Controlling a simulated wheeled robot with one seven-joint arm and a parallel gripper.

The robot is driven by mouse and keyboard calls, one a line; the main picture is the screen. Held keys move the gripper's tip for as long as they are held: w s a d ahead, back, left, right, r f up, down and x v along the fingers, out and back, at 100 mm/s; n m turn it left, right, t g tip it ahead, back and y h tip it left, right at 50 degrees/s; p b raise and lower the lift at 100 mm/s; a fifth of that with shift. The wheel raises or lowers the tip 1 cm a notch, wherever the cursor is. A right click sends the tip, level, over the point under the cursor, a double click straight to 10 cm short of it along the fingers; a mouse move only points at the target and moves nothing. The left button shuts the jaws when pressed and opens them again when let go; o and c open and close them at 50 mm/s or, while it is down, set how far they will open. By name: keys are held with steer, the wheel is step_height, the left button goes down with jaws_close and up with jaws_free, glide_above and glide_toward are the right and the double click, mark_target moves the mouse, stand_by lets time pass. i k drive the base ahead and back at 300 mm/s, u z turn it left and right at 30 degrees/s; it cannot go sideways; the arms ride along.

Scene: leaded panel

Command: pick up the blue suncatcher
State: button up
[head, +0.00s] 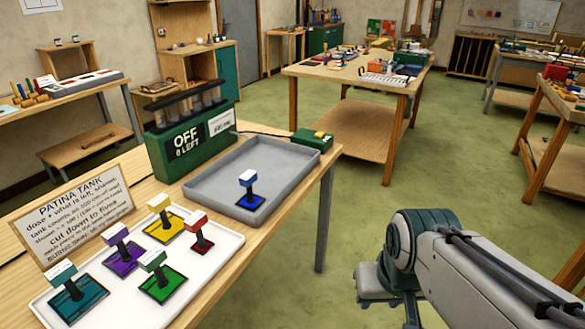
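The blue suncatcher (247,201) is a small flat blue square with a dark upright stem and a blue-and-white block on top. It stands upright in the right part of a shallow grey tray (207,189) on the wooden bench. My arm comes in from the lower right, off the bench's right edge and well apart from the suncatcher. Its end points down near the bottom of the picture, and no gripper fingers can be made out. Nothing touches the suncatcher except the tray.
A white board (203,265) at the front holds similar teal (79,300), purple (123,260), yellow (166,227), green (163,285) and red (202,245) pieces. A sign (84,215) stands left. Green floor is open right.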

mark_target(250, 201)
steer(key=z, duration=0.25)
steer(key=i, duration=0.8)
steer(key=u, duration=0.5)
steer(key=i, duration=0.7)
steer(key=u, duration=0.65)
